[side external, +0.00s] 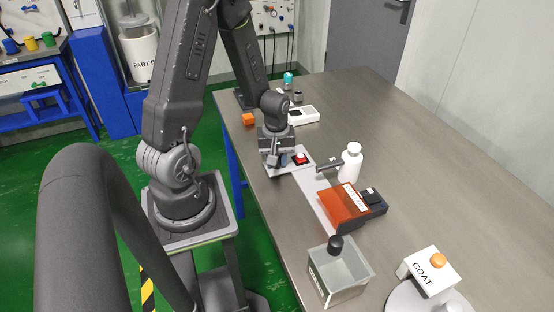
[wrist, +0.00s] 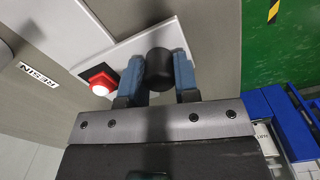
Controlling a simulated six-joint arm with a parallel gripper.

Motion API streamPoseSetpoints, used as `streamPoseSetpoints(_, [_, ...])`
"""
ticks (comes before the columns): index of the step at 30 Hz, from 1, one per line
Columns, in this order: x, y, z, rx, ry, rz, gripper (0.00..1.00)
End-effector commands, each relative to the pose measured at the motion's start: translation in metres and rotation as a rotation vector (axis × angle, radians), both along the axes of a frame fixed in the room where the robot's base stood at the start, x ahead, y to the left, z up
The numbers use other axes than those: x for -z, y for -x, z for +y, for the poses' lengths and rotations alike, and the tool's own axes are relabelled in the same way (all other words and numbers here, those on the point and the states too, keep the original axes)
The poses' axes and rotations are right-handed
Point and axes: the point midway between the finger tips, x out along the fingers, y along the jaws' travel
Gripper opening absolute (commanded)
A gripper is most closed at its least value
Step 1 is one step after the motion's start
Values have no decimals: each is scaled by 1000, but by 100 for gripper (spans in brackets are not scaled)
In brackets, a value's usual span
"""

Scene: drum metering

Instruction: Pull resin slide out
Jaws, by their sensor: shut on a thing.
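My gripper (side external: 274,160) is low over the table's left edge, and its two blue fingers also show in the wrist view (wrist: 159,80). They are shut on a round black knob (wrist: 160,66). The knob stands at the end of a flat white plate (wrist: 130,52), which also shows in the side view (side external: 282,168). A RESIN label (wrist: 38,73) lies at the left of the wrist view. In the side view my gripper hides the knob.
A white bottle (side external: 350,165) and a dark unit with an orange cover (side external: 343,207) stand right of the plate. The table's (side external: 430,170) right side is clear.

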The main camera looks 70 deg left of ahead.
Motion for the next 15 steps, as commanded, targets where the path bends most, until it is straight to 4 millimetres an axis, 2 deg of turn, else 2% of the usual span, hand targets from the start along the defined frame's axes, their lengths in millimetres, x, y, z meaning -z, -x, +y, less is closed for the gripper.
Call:
streamPoseSetpoints(3, [-1,-1,5,-4,-8,-6,0])
streamPoseSetpoints(4, [-1,-1,5,-4,-8,-6,31])
streamPoseSetpoints(6, [-1,-1,5,-4,-8,-6,37])
streamPoseSetpoints(15, [-2,0,3,-4,-6,-5,39])
